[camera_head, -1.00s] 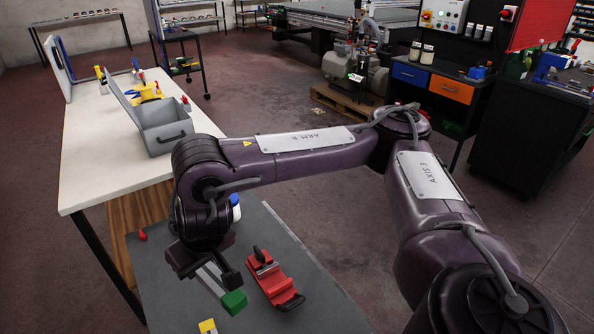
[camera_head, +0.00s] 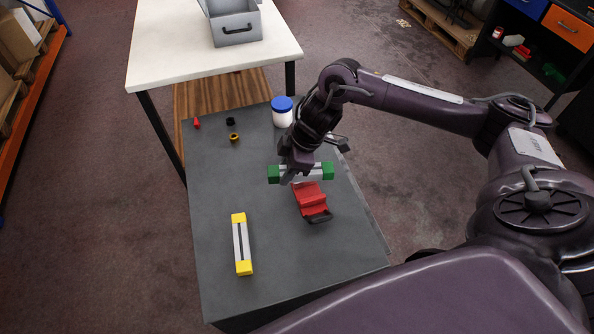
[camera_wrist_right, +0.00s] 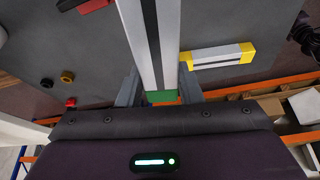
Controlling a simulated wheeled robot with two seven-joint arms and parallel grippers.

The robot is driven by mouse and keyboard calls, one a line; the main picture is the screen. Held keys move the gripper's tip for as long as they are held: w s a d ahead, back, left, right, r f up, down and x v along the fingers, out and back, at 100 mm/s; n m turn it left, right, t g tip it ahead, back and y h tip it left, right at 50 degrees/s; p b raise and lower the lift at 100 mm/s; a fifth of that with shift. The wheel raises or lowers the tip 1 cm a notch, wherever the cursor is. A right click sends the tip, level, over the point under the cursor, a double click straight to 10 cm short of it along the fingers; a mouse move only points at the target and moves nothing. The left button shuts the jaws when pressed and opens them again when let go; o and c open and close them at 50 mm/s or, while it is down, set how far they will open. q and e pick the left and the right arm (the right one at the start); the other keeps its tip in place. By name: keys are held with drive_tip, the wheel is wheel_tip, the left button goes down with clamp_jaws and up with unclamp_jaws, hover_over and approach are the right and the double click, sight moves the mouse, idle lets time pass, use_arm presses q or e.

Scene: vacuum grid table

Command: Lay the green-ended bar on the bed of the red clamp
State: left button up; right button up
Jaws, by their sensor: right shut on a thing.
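The green-ended bar (camera_head: 312,172), pale with a dark groove, is held level in my right gripper (camera_head: 290,174). It lies crosswise at the far end of the red clamp (camera_head: 313,203), covering part of it. I cannot tell whether bar and clamp touch. In the right wrist view the bar (camera_wrist_right: 146,40) runs up from between the fingers (camera_wrist_right: 158,90), with one green end (camera_wrist_right: 160,96) near them. A red piece of the clamp (camera_wrist_right: 92,5) shows at that view's top edge. My left gripper is not in view.
A yellow-ended bar (camera_head: 242,243) lies on the grey table (camera_head: 290,270) at the front left. The table's front is clear.

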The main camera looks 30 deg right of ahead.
sight(298, 199)
drive_tip(key=shift+s+d+f+n+g, duration=0.2)
drive_tip(key=shift+d+f+n, duration=0.45)
drive_tip(key=shift+f, duration=0.1)
drive_tip(key=shift+s+d+f+n+g, duration=0.2)
drive_tip(key=shift+d+f+n, duration=0.4)
drive_tip(key=shift+f+n, duration=0.1)
drive_tip(key=shift+p, duration=0.4)
drive_tip(key=shift+f+b, duration=1.1)
drive_tip(key=shift+f, duration=0.85)
drive_tip(key=shift+f+p, duration=0.25)
drive_tip(key=shift+p, duration=0.1)
drive_tip(key=shift+f+b, duration=0.45)
drive_tip(key=shift+f, duration=0.3)
drive_tip(key=o, duration=1.1)
drive_tip(key=shift+o, duration=0.2)
